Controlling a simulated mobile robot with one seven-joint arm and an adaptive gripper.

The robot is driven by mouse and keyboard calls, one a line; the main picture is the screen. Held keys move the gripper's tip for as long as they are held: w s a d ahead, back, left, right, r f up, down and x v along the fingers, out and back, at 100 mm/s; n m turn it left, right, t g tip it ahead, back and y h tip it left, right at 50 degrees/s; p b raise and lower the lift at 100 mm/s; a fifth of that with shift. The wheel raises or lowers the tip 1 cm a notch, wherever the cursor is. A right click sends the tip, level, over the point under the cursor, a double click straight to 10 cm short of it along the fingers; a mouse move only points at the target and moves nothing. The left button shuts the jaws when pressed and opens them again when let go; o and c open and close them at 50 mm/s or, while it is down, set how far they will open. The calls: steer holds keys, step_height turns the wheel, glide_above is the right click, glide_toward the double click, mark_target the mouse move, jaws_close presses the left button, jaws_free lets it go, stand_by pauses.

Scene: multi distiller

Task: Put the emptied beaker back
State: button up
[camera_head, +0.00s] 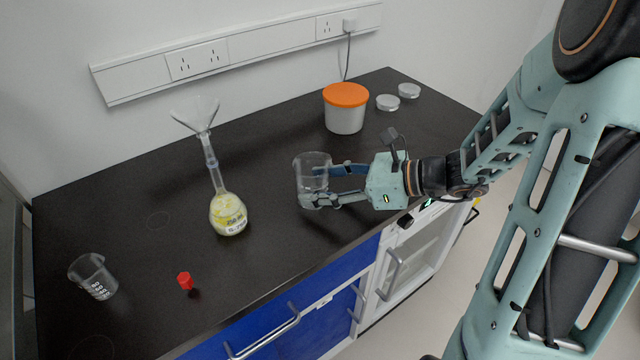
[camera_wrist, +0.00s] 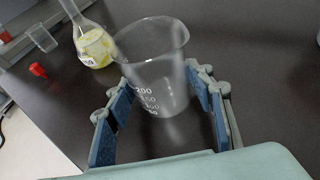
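A clear glass beaker (camera_head: 311,172) stands upright and looks empty between the fingers of my gripper (camera_head: 318,184). In the wrist view, the beaker (camera_wrist: 155,75) has white volume marks, and the blue-padded fingers of my gripper (camera_wrist: 158,82) close on its two sides. I cannot tell whether its base touches the bench. A volumetric flask (camera_head: 228,214) with yellow contents stands to its left, with a clear funnel (camera_head: 196,115) in its neck. The flask also shows in the wrist view (camera_wrist: 95,48).
A second, smaller beaker (camera_head: 93,278) and a red stopper (camera_head: 185,281) are at the bench's front left. A white tub with an orange lid (camera_head: 346,96) and two round dishes (camera_head: 388,102) (camera_head: 409,90) stand behind. The black bench (camera_head: 130,220) is clear between flask and back wall.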

steer(key=o, duration=0.4)
steer(key=shift+c, duration=0.2)
steer(key=shift+r, duration=0.1)
steer(key=shift+d+r, duration=0.1)
steer(key=shift+r, duration=0.1)
steer(key=p+v, duration=0.2)
steer(key=v, duration=0.9)
steer(key=shift+s+d, duration=0.15)
steer(key=shift+d, duration=0.25)
